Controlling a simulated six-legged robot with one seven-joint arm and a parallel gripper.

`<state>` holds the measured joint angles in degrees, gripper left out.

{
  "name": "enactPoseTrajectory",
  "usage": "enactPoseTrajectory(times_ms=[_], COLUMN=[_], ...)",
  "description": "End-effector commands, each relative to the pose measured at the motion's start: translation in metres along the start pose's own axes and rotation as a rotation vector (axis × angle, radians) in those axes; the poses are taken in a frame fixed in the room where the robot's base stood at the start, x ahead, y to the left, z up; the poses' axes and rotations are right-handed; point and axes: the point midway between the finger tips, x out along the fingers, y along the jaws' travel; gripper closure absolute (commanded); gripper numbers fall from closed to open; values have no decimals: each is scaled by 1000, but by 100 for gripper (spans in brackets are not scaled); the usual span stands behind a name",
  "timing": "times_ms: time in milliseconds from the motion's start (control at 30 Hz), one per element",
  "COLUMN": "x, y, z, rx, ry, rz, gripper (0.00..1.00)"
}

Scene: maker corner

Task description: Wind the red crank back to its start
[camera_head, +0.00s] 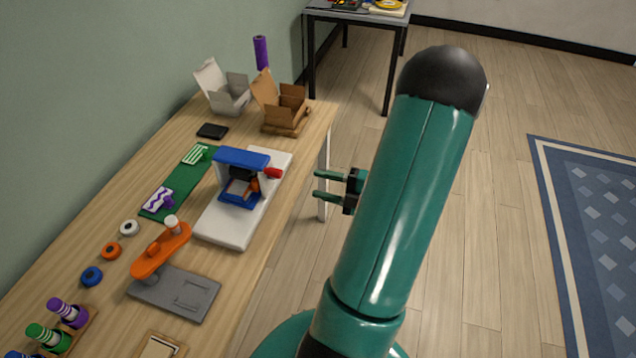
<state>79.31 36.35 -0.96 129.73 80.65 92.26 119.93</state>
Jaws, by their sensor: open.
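The red crank (273,173) sticks out from the right side of a blue frame (242,157). The frame stands on a white base plate (226,222) on the wooden table. Inside the frame are dark and orange parts and a lower blue piece; their details are too small to tell. My gripper (317,184) is to the right of the crank, apart from it, past the table's right edge in the picture. Its two green fingers point left toward the crank and are parted, with nothing between them.
Left of the base lies a green mat (179,190) with patterned pieces. Nearer are an orange lever device (161,250) on a grey plate and several coloured rolls. Open grey (228,97) and brown (284,105) boxes stand at the far end.

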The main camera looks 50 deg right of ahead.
Motion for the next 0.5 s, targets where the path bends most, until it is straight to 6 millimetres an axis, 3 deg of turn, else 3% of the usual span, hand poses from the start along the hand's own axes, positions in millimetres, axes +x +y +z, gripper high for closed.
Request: enactPoseTrajectory(times_ms=[267,500], x=[0,0], y=[0,-1], z=[0,1], rx=[-67,-528], ry=[1,2], rz=[0,3], gripper=[55,55])
